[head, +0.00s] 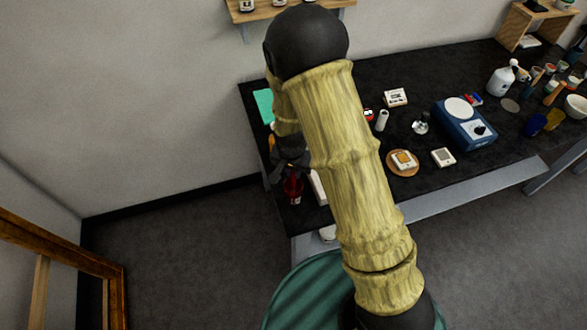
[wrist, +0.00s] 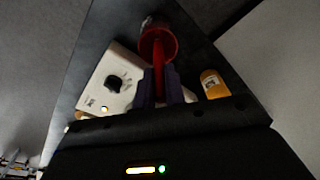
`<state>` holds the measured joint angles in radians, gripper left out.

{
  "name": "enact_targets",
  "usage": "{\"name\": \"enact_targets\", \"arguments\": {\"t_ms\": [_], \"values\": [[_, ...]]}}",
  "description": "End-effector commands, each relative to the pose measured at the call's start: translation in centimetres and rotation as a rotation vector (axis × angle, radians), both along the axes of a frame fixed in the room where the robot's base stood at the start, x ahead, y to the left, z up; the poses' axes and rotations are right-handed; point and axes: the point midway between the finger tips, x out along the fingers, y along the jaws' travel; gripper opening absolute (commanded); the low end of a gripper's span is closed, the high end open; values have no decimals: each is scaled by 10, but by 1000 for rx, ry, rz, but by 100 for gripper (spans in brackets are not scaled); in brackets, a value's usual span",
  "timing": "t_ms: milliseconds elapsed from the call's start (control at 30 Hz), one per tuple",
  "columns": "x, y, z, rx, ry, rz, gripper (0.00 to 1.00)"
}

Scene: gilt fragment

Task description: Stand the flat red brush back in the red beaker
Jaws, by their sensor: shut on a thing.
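The red beaker (head: 292,191) stands near the left front corner of the black bench, just below my gripper (head: 290,163). In the wrist view my gripper (wrist: 160,88) is shut on the flat red brush (wrist: 160,72), whose red shaft rises between the fingers. The brush lines up with the round mouth of the red beaker (wrist: 174,42) beyond it. Whether its far end is inside the beaker or just in front of it, I cannot tell. In the head view the brush is not clearly distinguishable, and my arm covers part of this area.
A white box with a black knob (wrist: 99,84) is close on one side of the beaker, and an orange bottle (wrist: 213,83) on the other. A blue device (head: 466,126) and a white bottle (head: 500,82) stand farther right. A teal sheet (head: 263,106) lies at the back left.

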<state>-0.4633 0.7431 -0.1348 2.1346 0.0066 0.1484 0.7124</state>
Motion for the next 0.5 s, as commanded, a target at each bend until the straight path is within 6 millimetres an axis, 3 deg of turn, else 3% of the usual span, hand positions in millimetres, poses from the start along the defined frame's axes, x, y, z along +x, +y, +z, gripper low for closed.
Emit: {"name": "enact_targets", "arguments": {"t_ms": [400,433,500], "values": [[0,0,-6,0,0,-1,0],[0,0,-6,0,0,-1,18],[0,0,-6,0,0,-1,31]]}}
